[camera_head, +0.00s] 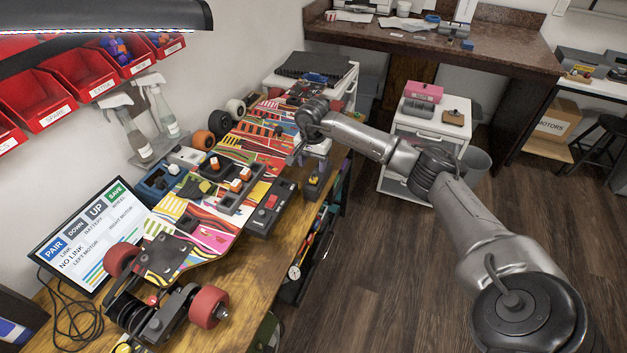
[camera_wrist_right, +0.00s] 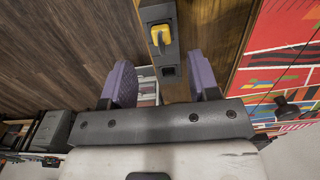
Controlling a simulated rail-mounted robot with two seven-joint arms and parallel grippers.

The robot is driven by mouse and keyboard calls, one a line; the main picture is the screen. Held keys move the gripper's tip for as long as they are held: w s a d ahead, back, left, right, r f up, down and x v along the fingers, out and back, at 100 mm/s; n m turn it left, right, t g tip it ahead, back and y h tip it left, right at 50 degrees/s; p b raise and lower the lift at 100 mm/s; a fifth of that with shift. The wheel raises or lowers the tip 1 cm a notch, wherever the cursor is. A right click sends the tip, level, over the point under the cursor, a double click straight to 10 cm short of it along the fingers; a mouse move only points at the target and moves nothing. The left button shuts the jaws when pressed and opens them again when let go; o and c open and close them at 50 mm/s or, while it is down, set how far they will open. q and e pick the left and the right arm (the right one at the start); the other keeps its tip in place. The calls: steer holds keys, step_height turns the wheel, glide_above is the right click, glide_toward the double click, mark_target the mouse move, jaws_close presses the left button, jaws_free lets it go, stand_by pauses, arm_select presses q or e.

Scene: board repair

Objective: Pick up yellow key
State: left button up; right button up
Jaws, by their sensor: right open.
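The yellow key (camera_wrist_right: 160,34) sits on a dark grey block (camera_wrist_right: 148,13) at the wooden table's edge, at the top of the right wrist view. The block (camera_head: 317,186) also shows in the head view, just below my right gripper. My right gripper (camera_wrist_right: 162,78) is open, its two purple-padded fingers apart with nothing between them. The key lies beyond the fingertips, roughly in line with the gap. In the head view my right gripper (camera_head: 312,160) hangs above the block, and its fingertips are hard to make out. My left gripper is not in view.
A painted skateboard (camera_head: 205,240) with red wheels lies along the table, left of the block. A dark box with a red button (camera_head: 272,202) is close by. A screen (camera_head: 88,235), red bins (camera_head: 35,97) and spray bottles (camera_head: 135,135) are further left. Open floor (camera_head: 390,270) is to the right.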

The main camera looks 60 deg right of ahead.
mark_target(313, 174)
steer(key=shift+a+f+b, duration=0.2)
steer(key=shift+f+b, duration=0.2)
steer(key=shift+f, duration=2.9)
jaws_close()
